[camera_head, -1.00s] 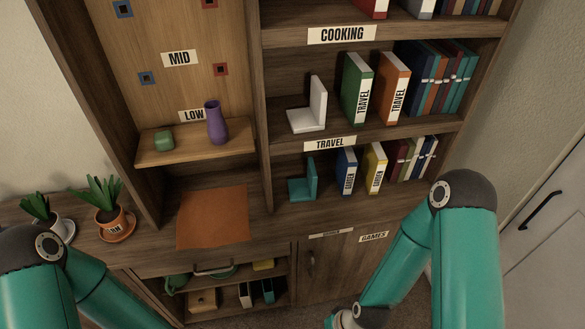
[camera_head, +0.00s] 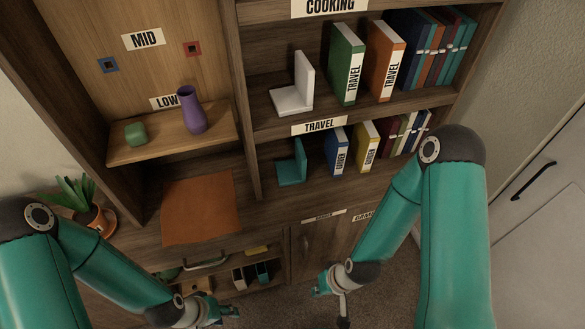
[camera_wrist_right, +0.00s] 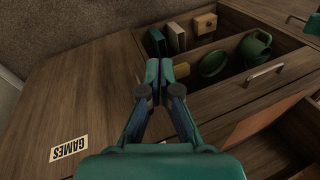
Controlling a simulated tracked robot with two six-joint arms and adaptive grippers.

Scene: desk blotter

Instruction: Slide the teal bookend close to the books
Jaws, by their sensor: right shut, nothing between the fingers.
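The teal bookend (camera_head: 291,166) stands upright on the lower shelf, its base to the left. The blue book (camera_head: 337,152) and the yellow book (camera_head: 368,147) stand to its right, with a gap between bookend and blue book. My right gripper (camera_head: 317,291) is below and in front of the shelf, apart from the bookend. In the right wrist view the right gripper (camera_wrist_right: 159,64) is shut and empty. My left gripper (camera_head: 236,311) is low in front of the open lower compartment; its fingers are too small to judge.
A white bookend (camera_head: 296,92) and the green (camera_head: 346,65) and orange (camera_head: 385,62) travel books stand on the shelf above. An orange mat (camera_head: 200,208) lies left of the teal bookend. A purple vase (camera_head: 191,110) and green cube (camera_head: 136,134) sit on a small shelf. A potted plant (camera_head: 88,213) stands at left.

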